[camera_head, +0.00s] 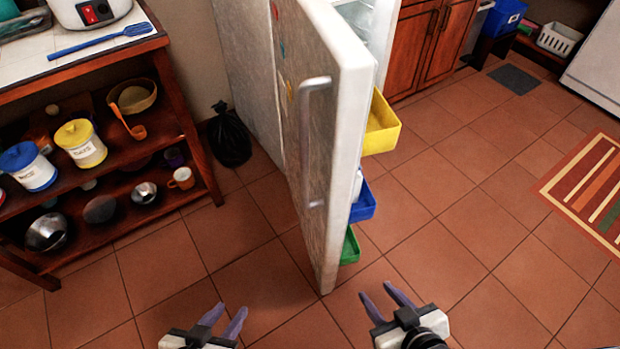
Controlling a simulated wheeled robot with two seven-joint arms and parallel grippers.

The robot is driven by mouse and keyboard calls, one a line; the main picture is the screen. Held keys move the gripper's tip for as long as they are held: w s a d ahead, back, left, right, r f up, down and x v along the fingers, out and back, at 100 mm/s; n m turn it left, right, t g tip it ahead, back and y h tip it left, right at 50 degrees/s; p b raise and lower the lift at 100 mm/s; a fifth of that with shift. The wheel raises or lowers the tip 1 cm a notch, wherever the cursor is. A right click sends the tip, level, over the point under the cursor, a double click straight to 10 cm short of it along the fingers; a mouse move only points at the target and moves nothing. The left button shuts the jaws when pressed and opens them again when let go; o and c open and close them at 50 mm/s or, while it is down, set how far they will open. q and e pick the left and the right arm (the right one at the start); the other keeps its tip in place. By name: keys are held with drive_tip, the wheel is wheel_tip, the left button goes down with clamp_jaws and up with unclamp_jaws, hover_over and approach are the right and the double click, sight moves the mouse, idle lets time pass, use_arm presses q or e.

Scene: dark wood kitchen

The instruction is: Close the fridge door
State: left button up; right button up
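The fridge door (334,100) stands wide open and points toward me, near the middle of the head view. Its front, with a grey vertical handle (304,145), faces left. Yellow (382,126), blue (363,203) and green (349,247) bins are on its inner side, facing right. The fridge body (247,70) is behind it, its interior mostly hidden by the door. My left gripper (228,312) is at the bottom, left of the door, open and empty. My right gripper (383,293) is at the bottom, right of the door's lower edge, open and empty. Neither appears to touch the door.
A dark wood shelf (190,135) with jars, bowls and mugs stands at the left. A black bag (229,136) lies on the floor between shelf and fridge. Wooden cabinets (432,40) stand behind. A striped rug (590,190) lies at right. The tiled floor right of the door is clear.

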sight(332, 217)
drive_tip(key=w+r+n+t+b, duration=0.1)
drive_tip(key=n, duration=0.1)
drive_tip(key=w+r+n+t+b, duration=0.1)
drive_tip(key=w+n, duration=0.1)
drive_tip(key=w+r+n+t+b, duration=0.1)
drive_tip(key=w+n, duration=0.1)
drive_tip(key=shift+a+t, duration=0.1)
drive_tip(key=shift+t, duration=0.3)
drive_tip(key=c, duration=0.7)
drive_tip(key=r+n, duration=0.1)
drive_tip(key=a+n+t+y+b, duration=0.1)
drive_tip(key=w+r+n+b, duration=0.1)
drive_tip(key=n, duration=0.1)
drive_tip(key=shift+w+a+r+y, duration=0.1)
drive_tip(key=shift+a+r+y, duration=0.25)
drive_tip(key=shift+y, duration=0.05)
clamp_jaws()
drive_tip(key=s+a+r+n+t+y+b, duration=0.1)
drive_tip(key=a+r+n+y+b, duration=0.35)
drive_tip(key=n, duration=0.55)
drive_tip(key=s+a+p+x, duration=0.1)
drive_tip(key=a+p+x, duration=0.15)
drive_tip(key=x, duration=0.85)
drive_tip(key=shift+n+y, duration=0.25)
drive_tip(key=shift+n, duration=0.05)
drive_tip(key=d, duration=0.5)
drive_tip(key=shift+w+p, duration=0.3)
drive_tip(key=shift+p, duration=0.05)
